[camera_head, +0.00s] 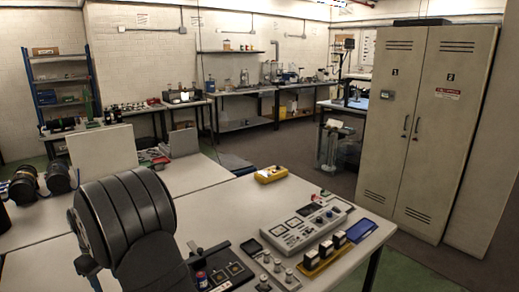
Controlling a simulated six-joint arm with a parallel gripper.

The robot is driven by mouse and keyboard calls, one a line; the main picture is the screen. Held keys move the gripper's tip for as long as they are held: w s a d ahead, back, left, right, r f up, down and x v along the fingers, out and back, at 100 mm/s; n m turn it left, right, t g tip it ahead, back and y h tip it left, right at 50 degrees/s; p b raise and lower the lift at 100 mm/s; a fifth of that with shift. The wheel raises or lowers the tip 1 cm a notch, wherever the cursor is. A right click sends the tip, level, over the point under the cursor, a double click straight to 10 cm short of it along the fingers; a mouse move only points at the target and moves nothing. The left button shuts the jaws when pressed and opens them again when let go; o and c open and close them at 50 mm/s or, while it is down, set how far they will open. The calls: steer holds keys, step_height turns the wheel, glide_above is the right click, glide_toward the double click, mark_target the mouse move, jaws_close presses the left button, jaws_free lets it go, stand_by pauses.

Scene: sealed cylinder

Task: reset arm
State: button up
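A large black ribbed rounded body (125,215) fills the lower left foreground. It may be a link of my own arm, but I cannot tell for sure. No gripper fingers can be made out, so my gripper is not in view. The near worktable (225,205) has a pale top, partly hidden by the black body. I cannot pick out a sealed cylinder on it.
A grey control panel (305,226), yellow meter box (271,174), yellow-based block row (325,254) and blue tray (361,230) sit on the table's right half. Dark cylindrical units (40,182) stand at left. A tall two-door cabinet (420,125) stands right, beyond open floor.

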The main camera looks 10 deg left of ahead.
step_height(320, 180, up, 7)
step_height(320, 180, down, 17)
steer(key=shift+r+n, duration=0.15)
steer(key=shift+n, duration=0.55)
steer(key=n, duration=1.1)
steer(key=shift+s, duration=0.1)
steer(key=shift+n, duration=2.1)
